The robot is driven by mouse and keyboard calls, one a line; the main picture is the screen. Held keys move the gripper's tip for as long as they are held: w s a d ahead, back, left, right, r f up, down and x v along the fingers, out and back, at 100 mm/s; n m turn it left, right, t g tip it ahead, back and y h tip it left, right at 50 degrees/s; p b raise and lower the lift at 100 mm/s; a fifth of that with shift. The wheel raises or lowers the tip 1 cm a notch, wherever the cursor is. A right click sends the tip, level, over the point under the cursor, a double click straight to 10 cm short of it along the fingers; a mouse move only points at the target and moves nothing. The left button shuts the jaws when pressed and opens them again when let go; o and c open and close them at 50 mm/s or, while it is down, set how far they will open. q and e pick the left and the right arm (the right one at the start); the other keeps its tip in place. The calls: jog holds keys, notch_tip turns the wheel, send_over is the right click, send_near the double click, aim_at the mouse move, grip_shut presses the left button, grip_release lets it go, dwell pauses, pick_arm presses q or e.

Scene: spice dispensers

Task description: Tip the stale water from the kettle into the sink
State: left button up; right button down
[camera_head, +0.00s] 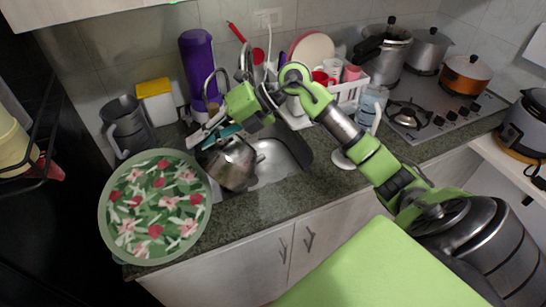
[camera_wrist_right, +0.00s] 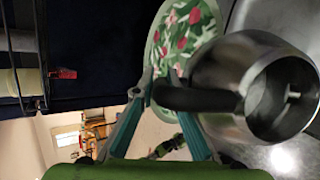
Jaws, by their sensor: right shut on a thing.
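The steel kettle (camera_head: 231,166) hangs tilted over the left part of the steel sink (camera_head: 290,158). Whether its underside touches the basin cannot be told. My right gripper (camera_head: 214,134) is at the kettle's upper left, shut on its dark handle. The right wrist view shows the handle (camera_wrist_right: 192,98) between the teal fingers (camera_wrist_right: 152,92), and the kettle's shiny body (camera_wrist_right: 222,70) to the right. Its round end there looks dark, with a small pale piece in the middle. No water stream can be made out. My left gripper is not in view.
A round floral tray (camera_head: 155,208) stands close left of the kettle at the counter's front edge. A grey pitcher (camera_head: 126,126), a yellow-topped box (camera_head: 156,100) and a purple bottle (camera_head: 199,66) stand behind. A white dish rack (camera_head: 345,92) is behind the sink; pots and the stove (camera_head: 432,120) are right.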

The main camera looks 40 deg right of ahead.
jog(key=shift+w+a+r+h+p, duration=0.1)
jog(key=shift+a+h+p, duration=0.2)
jog(key=shift+a+p, duration=0.25)
jog(key=a+f+h+p, duration=0.1)
jog(key=a+f+h, duration=0.1)
jog(key=a+h, duration=0.1)
jog(key=a+f+n+h+p, duration=0.1)
jog(key=a+f+h+p, duration=0.1)
jog(key=a+h, duration=0.1)
jog(key=a+f+n+h+p, duration=0.1)
jog(key=a+f+h+p, duration=0.1)
jog(key=a, duration=0.3)
jog(key=shift+w+a+g+h, duration=0.15)
jog(key=shift+g+h, duration=0.25)
jog(key=shift+h, duration=0.3)
jog(key=shift+n, duration=0.3)
notch_tip(320, 180, up, 5)
jog(key=shift+f+p, duration=0.1)
jog(key=shift+p, duration=1.05)
jog(key=shift+f, duration=0.1)
